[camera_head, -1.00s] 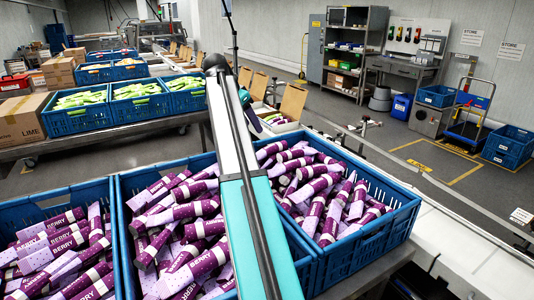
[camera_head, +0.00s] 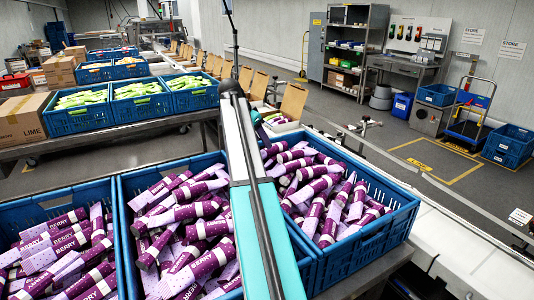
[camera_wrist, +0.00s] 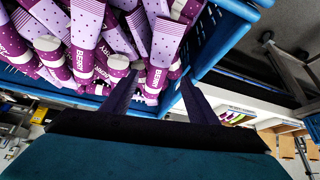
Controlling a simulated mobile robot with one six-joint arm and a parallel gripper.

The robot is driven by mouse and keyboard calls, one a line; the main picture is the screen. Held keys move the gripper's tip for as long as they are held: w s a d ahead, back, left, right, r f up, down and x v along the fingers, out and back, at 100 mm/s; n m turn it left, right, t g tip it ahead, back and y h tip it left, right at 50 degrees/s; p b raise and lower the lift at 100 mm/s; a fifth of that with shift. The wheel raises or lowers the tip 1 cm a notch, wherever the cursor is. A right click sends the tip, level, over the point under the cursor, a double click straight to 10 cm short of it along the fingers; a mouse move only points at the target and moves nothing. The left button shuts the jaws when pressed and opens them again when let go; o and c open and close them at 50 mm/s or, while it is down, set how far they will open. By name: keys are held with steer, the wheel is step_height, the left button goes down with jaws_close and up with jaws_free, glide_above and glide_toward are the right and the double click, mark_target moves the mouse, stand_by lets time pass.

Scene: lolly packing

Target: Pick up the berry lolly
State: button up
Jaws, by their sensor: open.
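Purple and lilac berry lollies lie heaped in blue crates in the head view, with one lolly (camera_head: 207,229) in the middle crate (camera_head: 122,240) and another (camera_head: 314,189) in the right crate (camera_head: 372,246). In the wrist view, lollies (camera_wrist: 84,38) marked BERRY fill the upper left, inside a blue crate wall (camera_wrist: 222,38). My gripper (camera_wrist: 159,76) is open, with its two dark fingers apart and nothing held between them. The fingers point toward the lollies near the crate's edge. In the head view my arm hides the gripper fingers and part of the crates.
Crates of green lollies (camera_head: 141,106) stand on a table behind, beside a cardboard box marked LIME (camera_head: 22,118). A row of open brown boxes (camera_head: 292,103) runs behind my arm. A white conveyor surface (camera_head: 462,246) and rail lie at the right.

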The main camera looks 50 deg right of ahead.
mark_target(265, 149)
steer(key=shift+p+x, duration=0.8)
steer(key=shift+x, duration=1.8)
steer(key=c, duration=1.2)
